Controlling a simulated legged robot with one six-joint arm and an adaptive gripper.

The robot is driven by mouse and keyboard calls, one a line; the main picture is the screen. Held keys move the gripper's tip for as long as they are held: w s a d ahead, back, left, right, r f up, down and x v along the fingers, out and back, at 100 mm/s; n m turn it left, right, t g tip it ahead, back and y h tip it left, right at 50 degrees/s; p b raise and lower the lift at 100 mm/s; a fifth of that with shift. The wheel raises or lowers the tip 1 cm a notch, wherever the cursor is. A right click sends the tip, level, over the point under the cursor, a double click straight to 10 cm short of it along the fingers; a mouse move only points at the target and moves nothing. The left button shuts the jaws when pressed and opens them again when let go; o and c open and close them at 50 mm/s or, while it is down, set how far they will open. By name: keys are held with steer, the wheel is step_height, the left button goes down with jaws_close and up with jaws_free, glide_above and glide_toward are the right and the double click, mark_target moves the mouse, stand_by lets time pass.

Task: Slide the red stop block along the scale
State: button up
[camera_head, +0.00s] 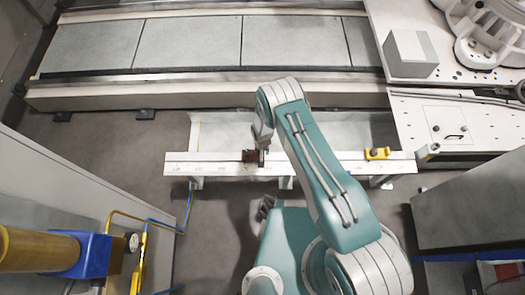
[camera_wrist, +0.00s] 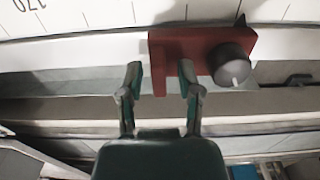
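The red stop block (camera_head: 249,156) sits on the white scale rail (camera_head: 215,162), left of the rail's middle. In the wrist view the block (camera_wrist: 178,48) is dark red with a round black knob (camera_wrist: 232,66) on its right part. My gripper (camera_wrist: 160,78) is open, its two fingers apart. The left finger is just left of the block's edge and the right finger overlaps its front, with the block's narrow lower tab between them. Gaps show beside the tab; I cannot tell whether either finger touches the block. In the head view my gripper (camera_head: 263,146) is at the block's right side.
A yellow stop piece (camera_head: 377,153) sits near the rail's right end. Printed marks show on the scale left of the block in the wrist view. A long track bed (camera_head: 190,45) lies behind the rail.

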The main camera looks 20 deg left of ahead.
steer(key=shift+w+r, duration=0.1)
steer(key=shift+r, duration=0.05)
step_height(320, 180, up, 12)
stand_by(0.7)
stand_by(0.4)
